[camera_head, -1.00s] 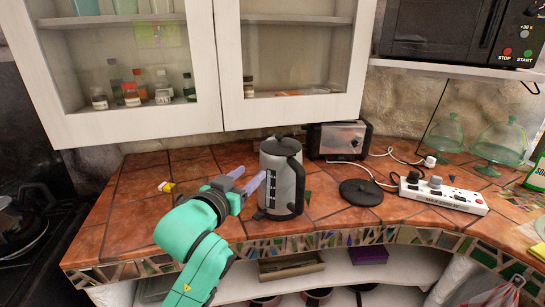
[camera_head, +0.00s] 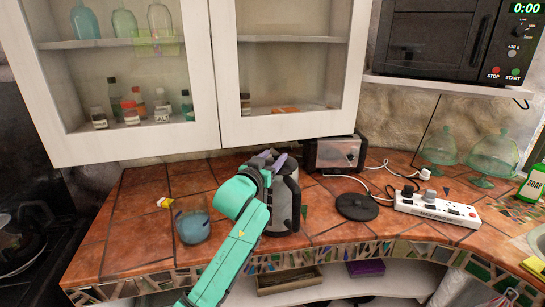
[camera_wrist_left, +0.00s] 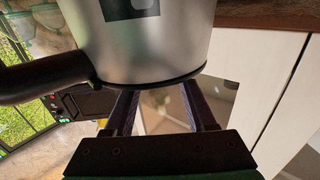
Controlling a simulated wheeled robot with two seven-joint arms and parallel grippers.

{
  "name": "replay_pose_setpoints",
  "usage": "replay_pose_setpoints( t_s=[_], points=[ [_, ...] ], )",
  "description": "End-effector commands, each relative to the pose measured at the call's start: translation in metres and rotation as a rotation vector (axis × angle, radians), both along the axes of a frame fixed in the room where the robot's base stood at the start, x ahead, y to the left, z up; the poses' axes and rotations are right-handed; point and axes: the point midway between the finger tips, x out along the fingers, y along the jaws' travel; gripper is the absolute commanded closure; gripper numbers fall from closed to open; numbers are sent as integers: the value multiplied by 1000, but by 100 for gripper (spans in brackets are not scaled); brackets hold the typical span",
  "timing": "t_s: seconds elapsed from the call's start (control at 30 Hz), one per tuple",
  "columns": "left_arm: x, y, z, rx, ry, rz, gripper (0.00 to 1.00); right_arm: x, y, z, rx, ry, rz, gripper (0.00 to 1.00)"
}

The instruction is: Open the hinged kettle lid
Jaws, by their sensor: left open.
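The kettle (camera_head: 283,208) stands upright on the tiled counter, silver with a black handle on its right side. My left gripper (camera_head: 272,157) is at the kettle's top, its pale purple fingers pointing up and back. The gripper and forearm cover much of the lid and the left of the body, so I cannot tell the lid's state. In the left wrist view the kettle's silver body (camera_wrist_left: 150,45) fills the top, with its black handle to the left. The fingers (camera_wrist_left: 160,92) are apart there, with nothing seen gripped between them. My right gripper is not in view.
A glass of blue liquid (camera_head: 192,227) stands left of my forearm. A toaster (camera_head: 335,153) is behind the kettle; a black round disc (camera_head: 357,206) and a power strip (camera_head: 437,208) are to its right. The white wall cabinet (camera_head: 290,126) hangs close above.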

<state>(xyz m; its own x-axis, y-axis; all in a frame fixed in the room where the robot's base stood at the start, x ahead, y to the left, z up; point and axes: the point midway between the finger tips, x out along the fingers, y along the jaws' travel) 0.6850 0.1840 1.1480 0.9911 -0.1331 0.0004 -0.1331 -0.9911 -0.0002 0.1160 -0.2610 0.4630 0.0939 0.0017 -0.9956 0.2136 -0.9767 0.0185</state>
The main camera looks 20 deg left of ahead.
Motion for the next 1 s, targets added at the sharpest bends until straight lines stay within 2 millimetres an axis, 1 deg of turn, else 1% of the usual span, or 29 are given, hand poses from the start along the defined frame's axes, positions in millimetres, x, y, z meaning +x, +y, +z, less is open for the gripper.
replay_pose_setpoints(
  t_s=[0.07, 0.1, 0.17, 0.2, 0.23, 0.27, 1.0],
  points=[
    [0, 0, 0, 0, 0, 0, 44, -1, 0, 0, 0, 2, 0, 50],
    [0, 0, 0, 0, 0, 0, 48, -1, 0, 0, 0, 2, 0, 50],
    [0, 0, -1, 0, 1, 0, 71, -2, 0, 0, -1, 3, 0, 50],
    [0, 0, -1, 0, 1, 0, 86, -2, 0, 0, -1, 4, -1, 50],
    [0, 0, -1, 0, 1, 0, 98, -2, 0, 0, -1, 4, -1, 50],
    [0, 0, -1, 0, 1, 1, 100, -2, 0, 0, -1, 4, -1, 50],
    [-1, 0, -1, 0, 2, 1, 100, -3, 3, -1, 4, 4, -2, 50]
  ],
)
